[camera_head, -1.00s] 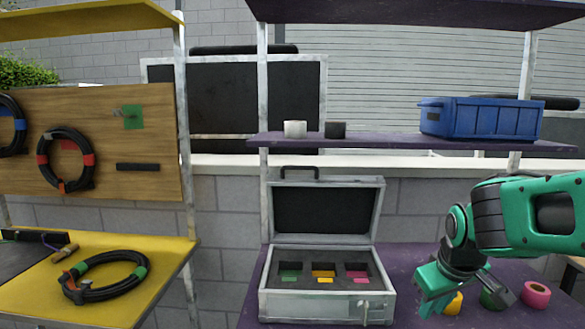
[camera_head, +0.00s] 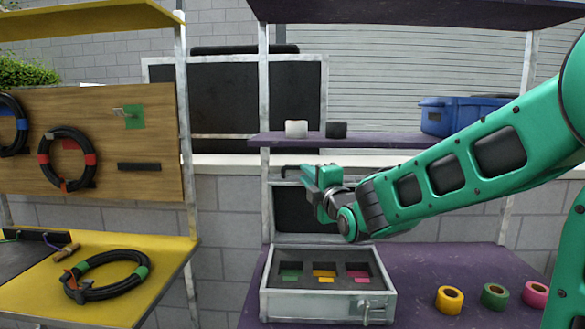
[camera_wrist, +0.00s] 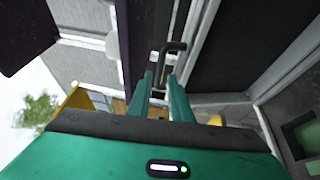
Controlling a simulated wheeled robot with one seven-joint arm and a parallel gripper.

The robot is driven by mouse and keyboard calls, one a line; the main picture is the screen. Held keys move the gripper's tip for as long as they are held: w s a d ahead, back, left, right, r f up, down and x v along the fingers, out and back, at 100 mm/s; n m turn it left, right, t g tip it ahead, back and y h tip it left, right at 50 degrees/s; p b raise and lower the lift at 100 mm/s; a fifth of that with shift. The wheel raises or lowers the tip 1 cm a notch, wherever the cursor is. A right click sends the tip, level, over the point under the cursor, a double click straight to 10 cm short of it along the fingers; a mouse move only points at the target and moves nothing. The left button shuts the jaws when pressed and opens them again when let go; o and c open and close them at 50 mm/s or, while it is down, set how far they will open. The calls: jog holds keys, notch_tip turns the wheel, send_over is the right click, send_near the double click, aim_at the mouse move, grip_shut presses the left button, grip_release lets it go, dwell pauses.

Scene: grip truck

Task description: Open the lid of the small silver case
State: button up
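The small silver case (camera_head: 312,306) stands on the purple table with its lid (camera_head: 336,238) raised upright. The case holds foam with green, yellow and pink compartments. My gripper (camera_head: 308,178) is at the top of the lid, close to the black handle (camera_head: 288,167), and my arm hides the lid's right part. In the wrist view, my gripper's two green fingers (camera_wrist: 162,92) are apart, with the black handle (camera_wrist: 166,58) at their tips. I cannot tell whether they touch it.
Yellow (camera_head: 449,299), green (camera_head: 494,296) and pink (camera_head: 536,294) tape rolls sit on the purple table (camera_head: 420,265) to the right. A shelf (camera_head: 385,142) above holds a white roll (camera_head: 296,129), a black roll (camera_head: 336,130) and a blue crate (camera_head: 440,118).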

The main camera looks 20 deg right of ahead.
jog(key=w, duration=0.7)
jog(key=w+r, duration=0.1)
jog(key=w, duration=0.2)
jog(key=shift+w+a, duration=0.2)
jog(key=shift+a, duration=0.2)
jog(key=shift+c, duration=0.4)
grip_shut()
